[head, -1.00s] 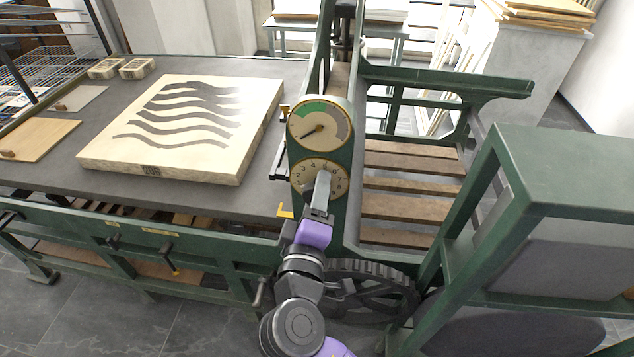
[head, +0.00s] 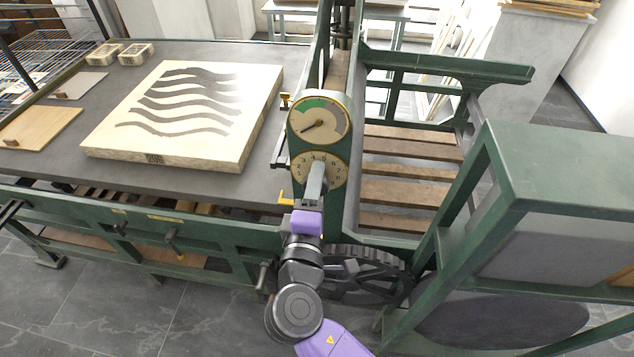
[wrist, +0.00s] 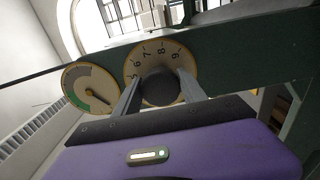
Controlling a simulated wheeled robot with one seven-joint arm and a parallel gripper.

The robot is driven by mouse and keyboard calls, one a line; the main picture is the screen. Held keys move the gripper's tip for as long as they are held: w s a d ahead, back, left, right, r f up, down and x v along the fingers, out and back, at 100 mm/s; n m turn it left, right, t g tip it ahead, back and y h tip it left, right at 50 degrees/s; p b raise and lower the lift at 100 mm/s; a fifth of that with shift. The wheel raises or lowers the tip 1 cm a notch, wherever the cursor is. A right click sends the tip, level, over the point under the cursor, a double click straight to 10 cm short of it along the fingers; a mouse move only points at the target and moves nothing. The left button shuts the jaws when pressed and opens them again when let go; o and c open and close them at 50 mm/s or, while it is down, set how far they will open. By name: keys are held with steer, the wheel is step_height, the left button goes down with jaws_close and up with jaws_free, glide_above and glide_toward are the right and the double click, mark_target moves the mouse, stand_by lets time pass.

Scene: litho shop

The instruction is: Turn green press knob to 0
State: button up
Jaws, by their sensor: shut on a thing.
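The press's dark round knob (wrist: 159,90) shows in the wrist view, in the middle of a cream number dial (wrist: 177,58). My gripper (wrist: 160,88) has one finger on each side of the knob and is shut on it. Figures from 5 to 9 are readable around the dial's upper edge there; the rest is hidden by my fingers. In the head view the dial (head: 335,163) sits low on the green post, and my gripper (head: 315,174) covers its middle and lower part. The knob's pointer cannot be made out.
A round gauge (head: 320,119) with a green sector sits just above the dial, its needle pointing lower left. A pale stone slab (head: 180,113) with dark wavy lines lies on the press bed to the left. A toothed wheel (head: 365,275) is beside my arm. A green frame (head: 560,170) stands at right.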

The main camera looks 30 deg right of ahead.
steer(key=shift+f, duration=0.1)
steer(key=o, duration=1.3)
steer(key=shift+o, duration=0.2)
steer(key=b+v, duration=0.1)
steer(key=v, duration=0.7)
steer(key=shift+b, duration=0.3)
steer(key=shift+w, duration=0.1)
